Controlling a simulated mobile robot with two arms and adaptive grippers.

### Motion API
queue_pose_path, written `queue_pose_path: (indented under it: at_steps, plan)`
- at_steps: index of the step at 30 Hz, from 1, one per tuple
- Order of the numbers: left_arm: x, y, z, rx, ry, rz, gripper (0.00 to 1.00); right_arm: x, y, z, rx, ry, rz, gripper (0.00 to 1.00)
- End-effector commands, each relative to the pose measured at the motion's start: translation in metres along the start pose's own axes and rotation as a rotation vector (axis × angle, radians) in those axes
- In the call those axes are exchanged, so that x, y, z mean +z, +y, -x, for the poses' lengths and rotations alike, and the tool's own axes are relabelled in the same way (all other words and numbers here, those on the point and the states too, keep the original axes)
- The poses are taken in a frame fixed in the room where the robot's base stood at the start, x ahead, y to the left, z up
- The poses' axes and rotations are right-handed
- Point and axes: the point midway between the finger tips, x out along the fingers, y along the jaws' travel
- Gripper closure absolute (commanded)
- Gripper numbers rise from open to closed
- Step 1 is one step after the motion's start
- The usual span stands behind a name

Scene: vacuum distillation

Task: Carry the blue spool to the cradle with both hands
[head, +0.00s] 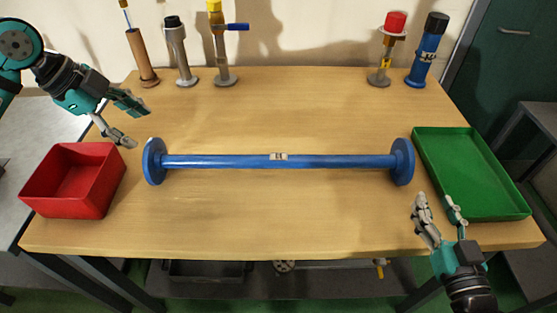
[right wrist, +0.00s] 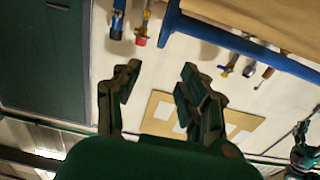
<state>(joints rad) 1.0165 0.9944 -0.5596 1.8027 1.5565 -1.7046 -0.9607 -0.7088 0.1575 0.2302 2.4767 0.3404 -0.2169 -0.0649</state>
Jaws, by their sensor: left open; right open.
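The blue spool (head: 330,161) lies across the middle of the wooden table, a long pipe with a round flange at each end and a small label at its centre. Its blue pipe and one flange also show in the right wrist view (right wrist: 235,43). My left gripper (head: 138,128) is open and empty, above and slightly left of the left flange. My right gripper (head: 434,200) is open and empty, below and right of the right flange; its open fingers also show in the right wrist view (right wrist: 158,80). I cannot make out a cradle in either view.
A red bin (head: 75,182) stands at the table's left edge and a green tray (head: 475,213) at the right. Several upright pipe pieces stand along the back, including a blue one (head: 428,52). Bare tabletop (head: 270,215) lies around the spool. A dark cabinet (head: 508,60) stands behind right.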

Motion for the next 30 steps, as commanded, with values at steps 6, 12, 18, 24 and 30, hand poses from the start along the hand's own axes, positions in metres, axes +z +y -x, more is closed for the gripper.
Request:
queue_pose_path:
  at_steps: [6, 12, 18, 24, 30]
  plan:
    - [0.000, 0.001, -0.034, 0.004, 0.000, 0.000, 0.42, -0.001, 0.000, -0.034, 0.001, 0.005, -0.001, 0.58]
    - [0.000, 0.001, -0.072, 0.004, 0.000, 0.001, 0.42, -0.002, 0.000, -0.072, 0.000, 0.005, -0.002, 0.58]
    - [0.000, 0.002, -0.112, 0.004, 0.000, 0.000, 0.42, -0.002, 0.000, -0.112, 0.000, 0.003, -0.001, 0.58]
    - [0.000, 0.001, -0.145, 0.003, 0.001, 0.001, 0.42, 0.000, 0.000, -0.145, 0.000, 0.000, -0.001, 0.58]
    - [0.000, 0.001, -0.163, 0.002, 0.000, 0.001, 0.42, 0.000, 0.000, -0.162, 0.000, -0.001, 0.000, 0.58]
